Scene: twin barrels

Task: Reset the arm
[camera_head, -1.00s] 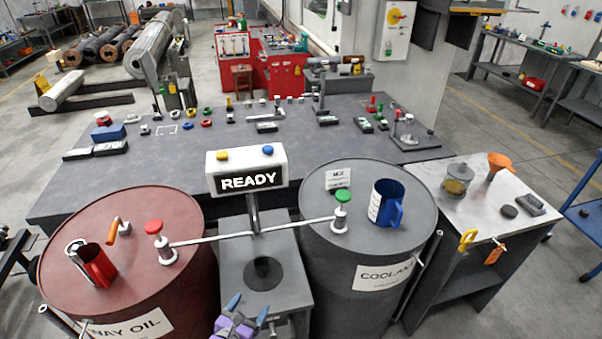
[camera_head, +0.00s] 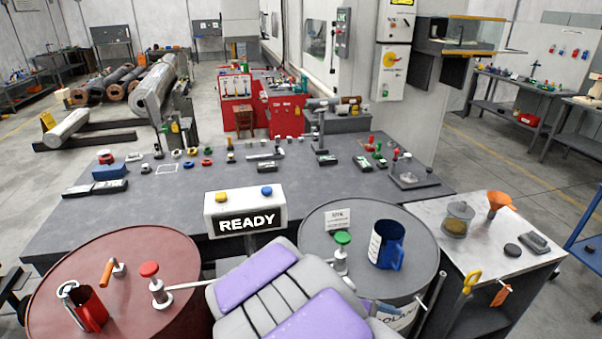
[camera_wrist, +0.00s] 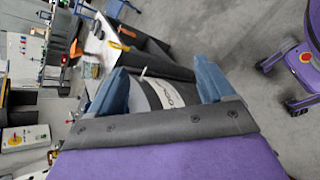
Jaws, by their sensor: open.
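My gripper (camera_wrist: 160,90) shows in the wrist view with its two blue fingers spread apart and nothing between them. Beyond the fingers is the grey coolant barrel (camera_wrist: 155,92), seen sideways. In the head view my grey and purple arm rises from the bottom centre, and the gripper itself is not visible there. The arm covers the stand between the red way oil barrel (camera_head: 130,250) and the grey coolant barrel (camera_head: 330,215), and part of the coolant label. A sign reading READY (camera_head: 246,212) stands behind the arm.
A side table (camera_head: 480,240) holds a jar (camera_head: 457,220) and an orange funnel (camera_head: 499,203). A long grey bench (camera_head: 120,215) lies behind.

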